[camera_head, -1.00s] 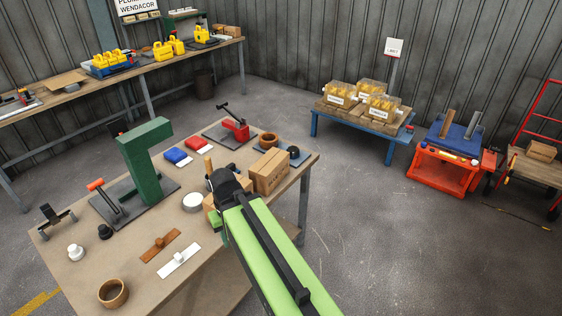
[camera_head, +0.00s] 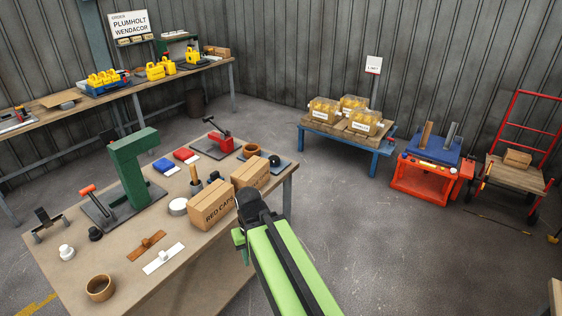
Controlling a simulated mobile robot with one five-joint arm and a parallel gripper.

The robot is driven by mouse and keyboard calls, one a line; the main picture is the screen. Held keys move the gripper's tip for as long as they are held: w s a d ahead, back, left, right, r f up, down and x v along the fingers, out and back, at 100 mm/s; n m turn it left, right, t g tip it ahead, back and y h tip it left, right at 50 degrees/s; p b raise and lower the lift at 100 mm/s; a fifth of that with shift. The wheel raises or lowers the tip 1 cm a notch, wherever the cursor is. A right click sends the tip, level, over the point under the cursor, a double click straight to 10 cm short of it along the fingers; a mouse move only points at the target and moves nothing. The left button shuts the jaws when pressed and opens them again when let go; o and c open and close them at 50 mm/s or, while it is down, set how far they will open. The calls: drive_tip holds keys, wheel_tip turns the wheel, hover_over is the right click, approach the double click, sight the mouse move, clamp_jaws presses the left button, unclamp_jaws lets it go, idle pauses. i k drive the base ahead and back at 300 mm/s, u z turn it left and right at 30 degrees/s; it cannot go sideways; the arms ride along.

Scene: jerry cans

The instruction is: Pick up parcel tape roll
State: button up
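A brown tape roll (camera_head: 100,288) lies flat at the near left corner of the workbench (camera_head: 210,244). A similar brown roll (camera_head: 252,150) lies near the bench's far right end, behind the cartons. A white roll (camera_head: 179,206) lies left of the cartons. I cannot tell from the labels which is the parcel tape. My gripper (camera_head: 246,208) is at the end of my green arm, in front of the bench's right edge and apart from the brown rolls. Its fingertips are hidden, so I cannot see whether it is open.
Two cardboard cartons (camera_head: 212,204) stand just left of my gripper. A green press (camera_head: 132,166) and a red-handled tool rise from the bench. A blue table (camera_head: 374,140), an orange cart (camera_head: 420,182) and a red hand truck (camera_head: 515,165) stand right. Floor between is clear.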

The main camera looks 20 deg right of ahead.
sight(249, 150)
drive_tip(key=z, duration=0.4)
drive_tip(key=i, duration=1)
drive_tip(key=z, duration=0.05)
